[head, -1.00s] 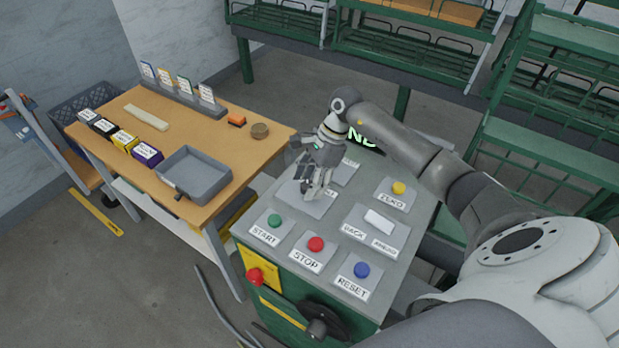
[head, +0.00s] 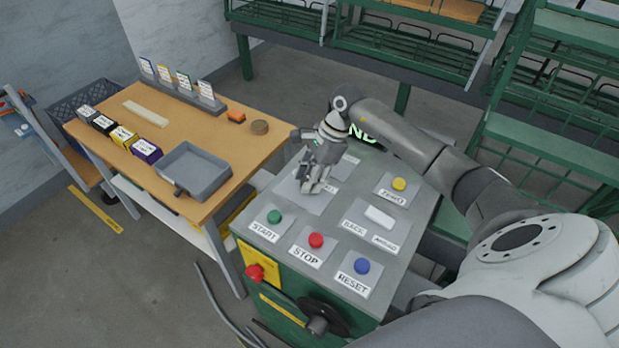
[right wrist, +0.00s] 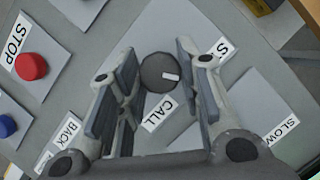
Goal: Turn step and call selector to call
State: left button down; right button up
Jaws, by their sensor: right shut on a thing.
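The step and call selector is a round dark grey knob (right wrist: 159,72) with a short white mark on its right side. It sits on a light grey plate on the console. In the right wrist view a CALL label (right wrist: 160,115) lies below the knob. Another label (right wrist: 218,50), starting with S, lies at its upper right, partly hidden by a finger. The mark points right, between the two labels. The gripper hides the knob in the head view.
Nearby on the console are START (head: 274,216), STOP (head: 316,240), RESET (head: 362,266) and yellow (head: 399,184) buttons, and a white rocker (head: 380,217). A red knob (head: 255,272) and a handwheel (head: 320,318) are on the front. A wooden table (head: 235,140) stands left.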

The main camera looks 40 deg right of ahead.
jog(key=m+t+b, duration=0.1)
jog(key=m+b, duration=0.1)
jog(key=m, duration=0.1)
jog(key=shift+f, duration=0.15)
jog(key=m+t+h+b, duration=0.1)
jog(key=m+b, duration=0.1)
jog(key=m, duration=0.1)
jog(key=shift+s+m, duration=0.1)
jog(key=shift+m, duration=0.3)
jog(key=m+b, duration=0.1)
jog(key=m, duration=0.1)
jog(key=m+t+h+b, duration=0.1)
jog(key=m+b, duration=0.1)
jog(key=shift+a+h, duration=0.15)
jog(key=shift+h, duration=0.15)
jog(key=shift+r+m+h+b, duration=0.2)
jog(key=shift+m+h+b, duration=0.2)
jog(key=shift+m+b, duration=0.4)
jog(key=shift+m, duration=0.4)
jog(key=o, duration=1)
jog(key=v, duration=1.2)
jog(key=shift+s, duration=0.2)
